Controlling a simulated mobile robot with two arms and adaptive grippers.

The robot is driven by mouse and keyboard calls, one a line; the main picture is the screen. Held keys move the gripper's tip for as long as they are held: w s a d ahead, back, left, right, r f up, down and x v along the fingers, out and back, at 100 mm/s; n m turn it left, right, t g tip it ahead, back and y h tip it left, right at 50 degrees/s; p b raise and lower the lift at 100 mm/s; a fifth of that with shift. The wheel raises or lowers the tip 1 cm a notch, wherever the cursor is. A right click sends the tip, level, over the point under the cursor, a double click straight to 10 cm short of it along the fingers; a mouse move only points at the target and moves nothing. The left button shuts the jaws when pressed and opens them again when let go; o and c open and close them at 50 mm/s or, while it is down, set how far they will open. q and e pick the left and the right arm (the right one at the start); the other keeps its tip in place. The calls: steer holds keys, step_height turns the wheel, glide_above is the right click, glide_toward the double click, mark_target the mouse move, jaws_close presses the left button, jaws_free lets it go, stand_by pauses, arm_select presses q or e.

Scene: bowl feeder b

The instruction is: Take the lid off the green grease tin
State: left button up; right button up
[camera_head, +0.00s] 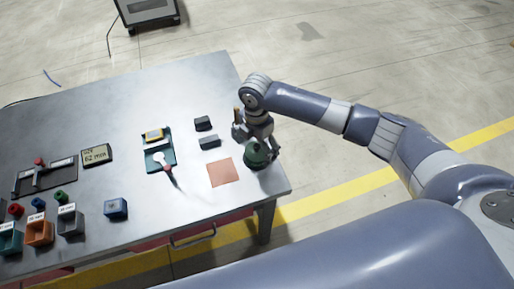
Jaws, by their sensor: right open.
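The green grease tin (257,157) stands near the right edge of the metal table. It is dark green, and its upper part is partly hidden by my right gripper. My right gripper (262,146) points down right at the tin's top, with its fingers open close around or beside it. I cannot tell whether a finger touches the lid, and the lid's seam is too small to make out. My left gripper is not in view.
An orange square mat (222,173) lies left of the tin. Two dark blocks (210,142) (203,124) and a small tan upright item (237,114) are near my gripper. A teal tray (157,139), a display (96,155) and small bins (39,230) stand further left. Bare tabletop lies between.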

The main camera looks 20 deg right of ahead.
steer(key=c, duration=1)
steer(key=shift+s, duration=0.35)
steer(key=c, duration=0.8)
steer(key=shift+f, duration=0.1)
steer(key=shift+c, duration=0.8)
